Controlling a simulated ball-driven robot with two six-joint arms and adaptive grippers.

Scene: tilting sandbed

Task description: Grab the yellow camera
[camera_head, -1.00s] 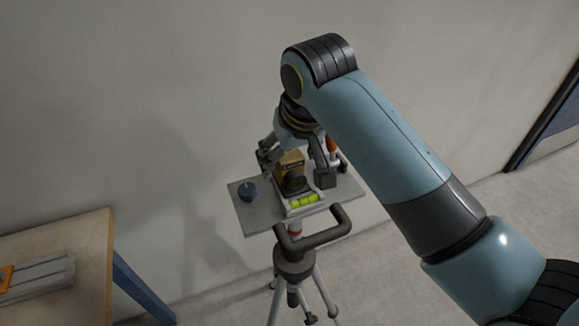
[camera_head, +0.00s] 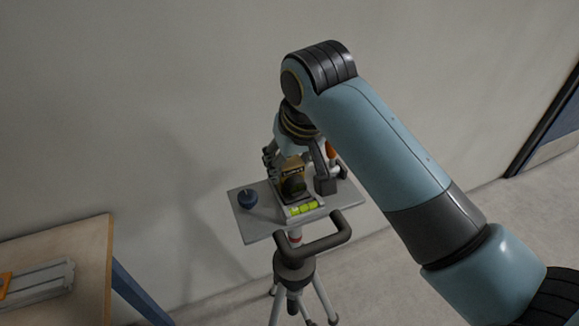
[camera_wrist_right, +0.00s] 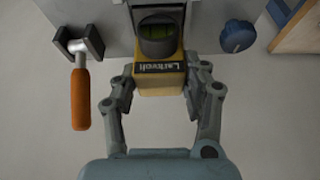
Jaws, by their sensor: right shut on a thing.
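The yellow camera (camera_head: 291,168), a boxy body with a dark lens, is on the grey plate (camera_head: 258,230) on top of a tripod. It also shows in the right wrist view (camera_wrist_right: 160,78), with a dark label on its near face. My right gripper (camera_head: 296,172) reaches down over it from above. In the right wrist view its fingers (camera_wrist_right: 160,85) stand on both sides of the yellow body and are shut on it. Whether the camera touches its mount is hidden. My left gripper is not in view.
A dark blue knob (camera_head: 247,198) is on the plate's left. A green level (camera_head: 305,208) and tripod handle (camera_head: 318,232) are in front. A wooden table (camera_head: 85,240) stands at left.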

